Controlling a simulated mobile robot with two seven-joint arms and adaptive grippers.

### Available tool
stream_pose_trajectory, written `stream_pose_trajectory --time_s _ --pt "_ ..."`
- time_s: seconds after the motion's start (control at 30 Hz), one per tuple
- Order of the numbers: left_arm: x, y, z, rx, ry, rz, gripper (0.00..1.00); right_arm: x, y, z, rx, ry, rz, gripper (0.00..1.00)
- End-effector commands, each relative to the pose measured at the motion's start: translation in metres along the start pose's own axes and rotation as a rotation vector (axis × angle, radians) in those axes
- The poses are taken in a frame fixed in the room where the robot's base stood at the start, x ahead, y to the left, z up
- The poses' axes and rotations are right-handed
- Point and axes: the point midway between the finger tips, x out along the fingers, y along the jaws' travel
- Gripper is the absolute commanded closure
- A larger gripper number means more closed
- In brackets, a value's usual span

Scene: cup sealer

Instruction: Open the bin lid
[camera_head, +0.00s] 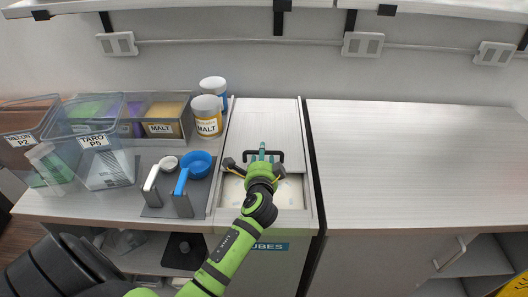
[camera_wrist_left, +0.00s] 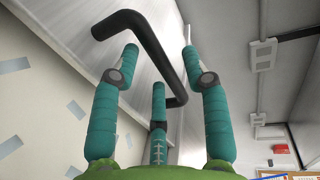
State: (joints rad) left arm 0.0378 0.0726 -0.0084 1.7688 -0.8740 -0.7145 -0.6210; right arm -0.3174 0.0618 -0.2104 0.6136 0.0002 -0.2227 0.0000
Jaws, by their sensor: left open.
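The bin (camera_head: 305,190) is built into the counter, with a blue label ending in "UBES" (camera_head: 268,247) on its front. Its pale lid (camera_head: 262,118) covers the rear part. At the front an opening (camera_head: 232,192) shows a light surface with bluish patches, also at left in the left wrist view (camera_wrist_left: 35,110). A black bar handle (camera_head: 279,154) stands at the lid's front. My left gripper (camera_head: 260,160) is at the handle with its teal fingers spread. In the left wrist view the handle (camera_wrist_left: 152,55) passes between the open fingers (camera_wrist_left: 160,62); contact is unclear. My right gripper is not in view.
The right counter (camera_head: 415,160) is clear. A wall rail with sockets runs behind.

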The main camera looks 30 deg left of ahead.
Motion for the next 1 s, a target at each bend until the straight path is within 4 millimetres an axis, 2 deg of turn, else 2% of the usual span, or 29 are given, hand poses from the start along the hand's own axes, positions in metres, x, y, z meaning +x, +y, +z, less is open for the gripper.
stream_pose_trajectory --time_s 0.1,0.3,0.47,0.5,0.57,0.6,0.83,1.0 --pt "0.011 -0.001 0.0 0.001 0.0 0.0 0.54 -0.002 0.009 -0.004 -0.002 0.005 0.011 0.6" --pt "0.017 0.0 0.0 -0.001 0.001 0.0 0.54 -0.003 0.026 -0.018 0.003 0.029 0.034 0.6" --pt "0.016 0.0 0.0 -0.001 0.001 0.0 0.54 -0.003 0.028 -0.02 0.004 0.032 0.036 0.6" --pt "0.016 0.0 0.0 -0.001 0.001 0.0 0.7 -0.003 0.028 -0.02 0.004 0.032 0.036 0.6" --pt "0.016 0.0 0.0 0.0 0.001 0.0 0.94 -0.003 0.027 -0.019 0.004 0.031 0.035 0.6" --pt "0.016 0.0 0.0 0.0 0.001 0.0 1.0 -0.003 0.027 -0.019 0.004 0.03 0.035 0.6" --pt "0.02 0.0 -0.001 0.0 0.002 -0.001 1.0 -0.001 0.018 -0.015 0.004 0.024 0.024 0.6" --pt "0.054 -0.006 -0.001 0.001 0.002 -0.005 1.0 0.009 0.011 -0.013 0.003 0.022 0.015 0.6"
